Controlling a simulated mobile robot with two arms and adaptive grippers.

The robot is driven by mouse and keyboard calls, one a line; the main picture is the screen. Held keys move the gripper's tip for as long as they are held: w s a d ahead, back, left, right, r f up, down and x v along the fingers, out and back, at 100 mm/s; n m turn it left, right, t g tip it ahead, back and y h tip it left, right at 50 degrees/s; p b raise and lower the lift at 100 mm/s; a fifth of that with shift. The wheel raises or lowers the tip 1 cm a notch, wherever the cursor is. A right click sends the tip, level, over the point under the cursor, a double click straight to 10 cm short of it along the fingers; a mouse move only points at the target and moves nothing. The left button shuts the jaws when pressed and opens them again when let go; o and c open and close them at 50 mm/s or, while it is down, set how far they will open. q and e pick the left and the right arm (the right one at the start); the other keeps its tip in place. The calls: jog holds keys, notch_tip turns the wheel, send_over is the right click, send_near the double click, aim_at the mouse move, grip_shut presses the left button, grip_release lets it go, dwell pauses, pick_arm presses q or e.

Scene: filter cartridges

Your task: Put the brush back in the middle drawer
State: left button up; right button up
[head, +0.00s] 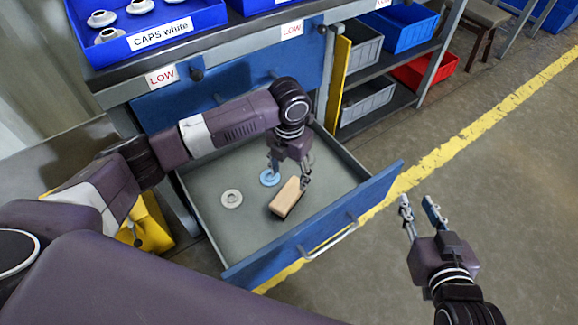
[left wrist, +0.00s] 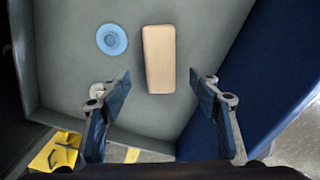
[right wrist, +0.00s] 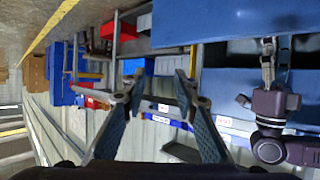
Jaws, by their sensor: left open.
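The brush (head: 286,198) shows as a pale wooden block lying in the pulled-out drawer (head: 208,185); its bristles are not visible. In the left wrist view the brush (left wrist: 159,58) lies on the grey drawer floor, ahead of and between the finger tips. My left gripper (head: 290,174) is open and empty, just above the brush; it also shows open in the left wrist view (left wrist: 160,84). My right gripper (head: 418,203) is open and empty, outside the drawer to the right; the right wrist view (right wrist: 160,78) shows its spread fingers.
A blue disc (head: 270,177) and a white ring (head: 232,198) lie in the drawer near the brush. The drawer's blue front (head: 375,195) has a metal handle (head: 328,243). A blue bin (head: 180,18) of white caps stands on the bench above. Floor right of the drawer is clear.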

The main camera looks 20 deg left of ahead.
pick_arm(q)
jog(key=shift+r, duration=1)
pick_arm(e)
jog(key=shift+s+d+f+g+h, duration=0.15)
jog(key=shift+s+d+f+g, duration=0.1)
jog(key=shift+s+f+g, duration=0.4)
jog(key=shift+s+d+f+g+h, duration=0.15)
jog(key=shift+s+d+f+g, duration=0.15)
jog(key=shift+f, duration=0.5)
jog(key=shift+a, duration=0.1)
jog(key=shift+c, duration=0.3)
